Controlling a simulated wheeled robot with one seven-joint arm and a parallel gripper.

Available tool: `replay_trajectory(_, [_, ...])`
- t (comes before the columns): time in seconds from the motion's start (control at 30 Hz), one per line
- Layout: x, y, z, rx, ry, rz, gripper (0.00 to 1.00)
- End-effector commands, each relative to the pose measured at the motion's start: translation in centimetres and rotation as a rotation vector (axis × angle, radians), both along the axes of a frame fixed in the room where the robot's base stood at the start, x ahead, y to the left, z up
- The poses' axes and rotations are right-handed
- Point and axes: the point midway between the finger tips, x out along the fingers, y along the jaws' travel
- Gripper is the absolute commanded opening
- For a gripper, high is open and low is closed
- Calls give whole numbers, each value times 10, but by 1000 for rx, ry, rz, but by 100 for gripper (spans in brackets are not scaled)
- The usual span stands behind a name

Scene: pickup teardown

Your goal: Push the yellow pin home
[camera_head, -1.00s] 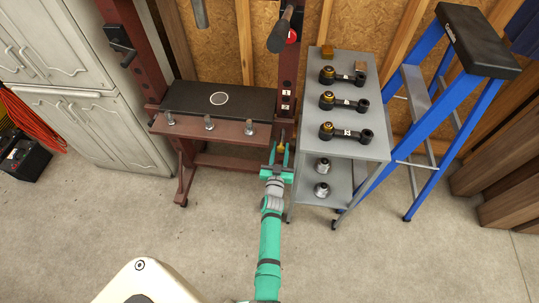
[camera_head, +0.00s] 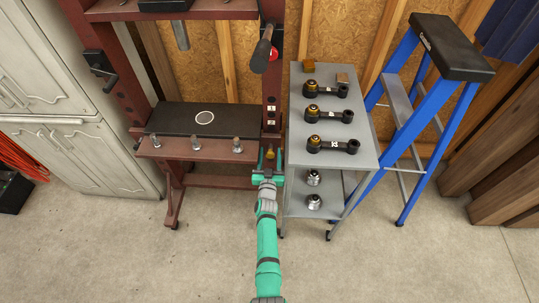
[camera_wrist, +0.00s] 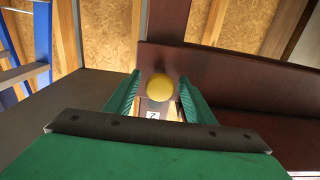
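The yellow pin (camera_head: 269,154) shows at the lower part of the dark red press frame's right post (camera_head: 271,128), below the labels 1 and 2. In the wrist view its round yellow end (camera_wrist: 160,87) faces the camera, in front of the dark red frame. My gripper (camera_head: 269,161) is at the pin. In the wrist view its two green fingers (camera_wrist: 159,96) stand apart on either side of the yellow end, with a narrow gap at each side. How deep the pin sits in the post is hidden.
A grey shelf cart (camera_head: 366,152) with several black arms stands close to the right of my gripper. The press's bed (camera_head: 165,149) with several upright metal pieces is to the left. A blue ladder (camera_head: 395,130) stands farther right. The floor in front is clear.

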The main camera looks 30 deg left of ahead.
Motion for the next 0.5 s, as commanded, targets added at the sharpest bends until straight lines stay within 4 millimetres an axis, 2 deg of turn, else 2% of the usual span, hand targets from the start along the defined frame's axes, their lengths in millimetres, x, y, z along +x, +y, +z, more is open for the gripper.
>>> replay_trajectory(0.27, [-7, -2, -1, 1, 0, 1, 49])
replay_trajectory(0.5, [-38, -15, -2, 1, 3, -1, 49])
